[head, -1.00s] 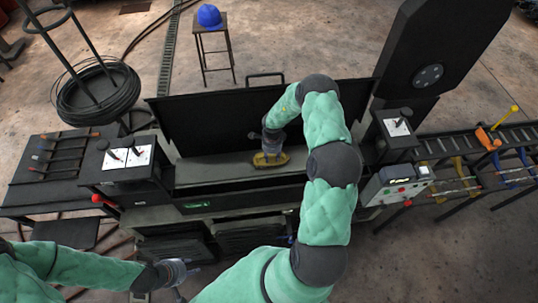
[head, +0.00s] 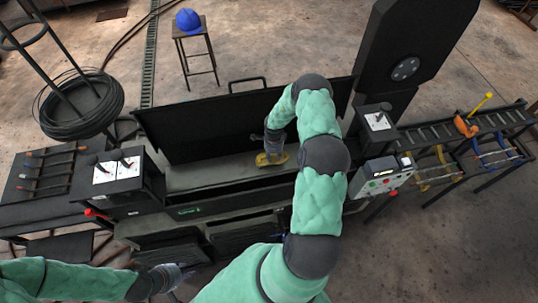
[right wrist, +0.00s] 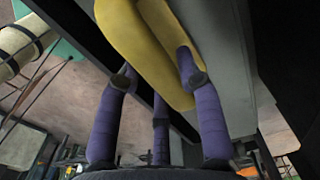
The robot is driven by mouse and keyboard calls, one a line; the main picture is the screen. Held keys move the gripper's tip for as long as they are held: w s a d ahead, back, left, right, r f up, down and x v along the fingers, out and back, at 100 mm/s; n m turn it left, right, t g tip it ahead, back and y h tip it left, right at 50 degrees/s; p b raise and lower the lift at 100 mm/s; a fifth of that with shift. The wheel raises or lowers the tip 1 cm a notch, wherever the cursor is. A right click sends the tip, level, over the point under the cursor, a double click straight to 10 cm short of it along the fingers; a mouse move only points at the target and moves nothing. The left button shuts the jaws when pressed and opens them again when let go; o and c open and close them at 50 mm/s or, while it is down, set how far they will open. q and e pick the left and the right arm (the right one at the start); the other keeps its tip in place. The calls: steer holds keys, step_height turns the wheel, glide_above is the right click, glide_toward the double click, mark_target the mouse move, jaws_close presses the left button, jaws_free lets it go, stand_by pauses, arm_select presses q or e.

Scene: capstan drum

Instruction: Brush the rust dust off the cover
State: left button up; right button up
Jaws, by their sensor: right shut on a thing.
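A yellow brush (head: 272,159) is on the long grey top surface (head: 207,177) of the dark machine, toward its right end; I take this surface to be the cover. My right gripper (head: 275,140) is shut on the brush from above. In the right wrist view the purple fingers of this gripper (right wrist: 160,85) close around the yellow body (right wrist: 165,45), with one fingertip in its opening. The bristles are hidden, and I cannot make out rust dust. My left gripper (head: 180,274) hangs low at the front left, away from the cover; its fingers are too small to read.
A dark upright panel (head: 200,125) stands behind the cover. A lever box (head: 120,172) is at its left, and a button box (head: 383,177) and a tall dark plate (head: 410,50) at its right. A coil of cable (head: 82,108) and a stool with a blue helmet (head: 188,20) are farther back.

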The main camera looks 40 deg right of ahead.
mark_target(265, 155)
steer(key=shift+s+d+p, duration=0.35)
steer(key=shift+s+d, duration=0.2)
steer(key=shift+d, duration=0.35)
steer(key=shift+s+d+p, duration=0.3)
steer(key=shift+s+d, duration=0.2)
steer(key=shift+d, duration=0.4)
steer(key=shift+r, duration=0.1)
steer(key=shift+w+a+f, duration=0.1)
steer(key=shift+w+a, duration=0.25)
steer(key=shift+a, duration=0.25)
steer(key=shift+w+a+f, duration=0.1)
steer(key=shift+w+a, duration=0.25)
steer(key=shift+a, duration=0.3)
steer(key=shift+w+a, duration=0.35)
steer(key=shift+a, duration=0.25)
steer(key=shift+w+a+r+p, duration=0.1)
steer(key=shift+w+a+p, duration=0.1)
steer(key=shift+w+a, duration=0.35)
steer(key=shift+w+a+p, duration=0.2)
steer(key=shift+w+a, duration=0.15)
steer(key=shift+a, duration=0.4)
steer(key=shift+a, duration=0.1)
steer(key=shift+w+a, duration=0.8)
steer(key=shift+a, duration=0.4)
steer(key=shift+w+a, duration=0.55)
steer(key=shift+a, duration=0.45)
steer(key=shift+w+a, duration=0.6)
steer(key=shift+a, duration=0.4)
